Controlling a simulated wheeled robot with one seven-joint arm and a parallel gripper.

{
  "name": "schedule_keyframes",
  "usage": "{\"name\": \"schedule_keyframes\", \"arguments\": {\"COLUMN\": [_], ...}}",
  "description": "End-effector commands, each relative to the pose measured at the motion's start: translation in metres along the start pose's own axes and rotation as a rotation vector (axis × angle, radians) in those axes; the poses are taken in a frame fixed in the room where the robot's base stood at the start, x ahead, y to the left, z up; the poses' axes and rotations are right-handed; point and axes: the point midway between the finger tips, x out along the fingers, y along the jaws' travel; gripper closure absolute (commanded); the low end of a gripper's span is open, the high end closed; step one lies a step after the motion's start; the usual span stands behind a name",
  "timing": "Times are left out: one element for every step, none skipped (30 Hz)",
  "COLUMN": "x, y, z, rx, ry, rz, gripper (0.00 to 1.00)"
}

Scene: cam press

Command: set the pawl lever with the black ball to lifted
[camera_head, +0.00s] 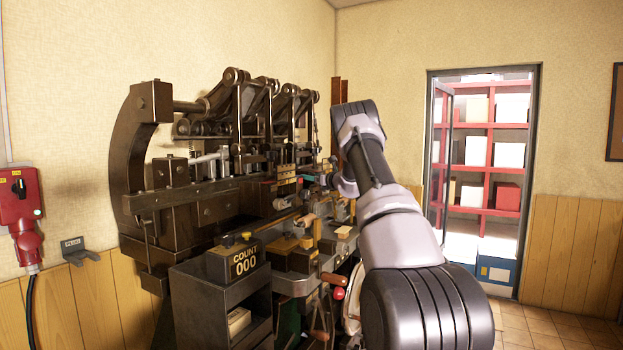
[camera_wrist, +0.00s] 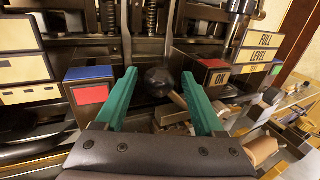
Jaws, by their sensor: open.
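The black ball (camera_wrist: 158,80) of the pawl lever shows in the wrist view between the tips of my two green fingers. A short pale stem (camera_wrist: 178,100) runs from it toward the lower right. My gripper (camera_wrist: 159,75) is open, with one finger on each side of the ball. A gap shows on both sides, so the fingers do not appear to grip it. In the head view my gripper reaches into the press at its right side, and I cannot make out the black ball there.
A block with a blue and red face (camera_wrist: 90,88) stands left of my fingers. An "OK" box (camera_wrist: 212,72) stands close on the right, beside a "FULL LEVEL" sign (camera_wrist: 258,55). The dark press (camera_head: 165,200) and a "COUNT 000" box (camera_head: 245,262) fill the left of the head view.

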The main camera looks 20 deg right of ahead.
Motion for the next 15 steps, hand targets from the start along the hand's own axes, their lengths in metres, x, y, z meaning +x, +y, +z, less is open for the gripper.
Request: {"name": "schedule_keyframes", "arguments": {"x": [0.0019, 0.0025, 0.0029, 0.0029, 0.0029, 0.0028, 0.0028, 0.0027, 0.0027, 0.0026, 0.0026, 0.0026, 0.0026, 0.0025, 0.0025], "y": [0.0002, 0.0003, 0.0003, 0.0003, 0.0003, 0.0003, 0.0003, 0.0003, 0.0003, 0.0003, 0.0003, 0.0003, 0.0004, 0.0003, 0.0004], "z": [-0.0004, -0.0003, -0.0001, 0.0, 0.0, 0.0, 0.0, 0.0, 0.0, 0.0001, 0.0001, 0.0, 0.0001, 0.0001, 0.0], "rx": [0.0, -0.001, 0.0, 0.0, 0.0, 0.0, 0.0, 0.0, 0.0, 0.0, 0.0, 0.0, 0.0, 0.0, 0.0], "ry": [0.0, 0.0, 0.0, 0.0, 0.0, 0.0, 0.0, 0.0, 0.0, 0.0, 0.0, 0.0, 0.0, 0.0, 0.0], "rz": [0.0, 0.0, 0.0, 0.0, 0.0, 0.0, 0.0, 0.0, 0.0, 0.001, 0.001, 0.001, 0.001, 0.001, 0.001], "gripper": [0.29, 0.29, 0.29, 0.29, 0.29, 0.29, 0.29, 0.29, 0.33, 0.45, 0.56, 0.72, 0.83, 0.94, 1.0]}}
